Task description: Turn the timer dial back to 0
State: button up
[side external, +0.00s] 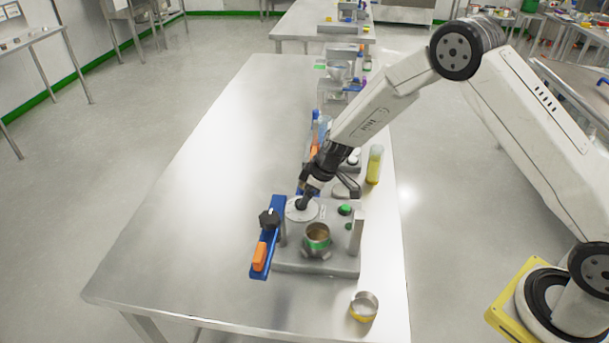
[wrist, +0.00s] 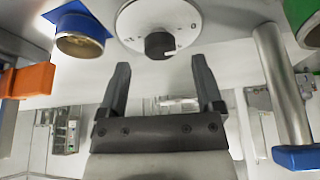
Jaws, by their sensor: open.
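The timer dial (wrist: 160,20) is a white disc with printed marks and a black knob at its middle. In the wrist view the knob (wrist: 160,46) has a pale pointer line toward the right; I cannot read the mark it points to. In the side external view the dial (side external: 298,214) is on the top of a metal unit. My gripper (wrist: 161,72) is open, its two fingers apart below the knob in the picture, with nothing between them. In the side external view my gripper (side external: 303,203) is close above the dial and hides part of it; contact cannot be told.
A metal cup (side external: 317,240), green buttons (side external: 345,209) and a post (side external: 357,232) are close by. The table's left side is clear.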

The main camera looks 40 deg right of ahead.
jog(key=shift+v, duration=2.6)
jog(key=s+d+r+m+h, duration=0.1)
jog(key=s+d+r+m, duration=0.1)
jog(key=s, duration=1)
jog(key=s+d+r+m+g+h, duration=0.1)
jog(key=s+r+m, duration=0.4)
jog(key=s, duration=0.7)
jog(key=shift+s+d+r+h, duration=0.15)
jog(key=shift+d+r+h, duration=0.25)
jog(key=shift+d+r, duration=0.45)
jog(key=shift+f, duration=0.1)
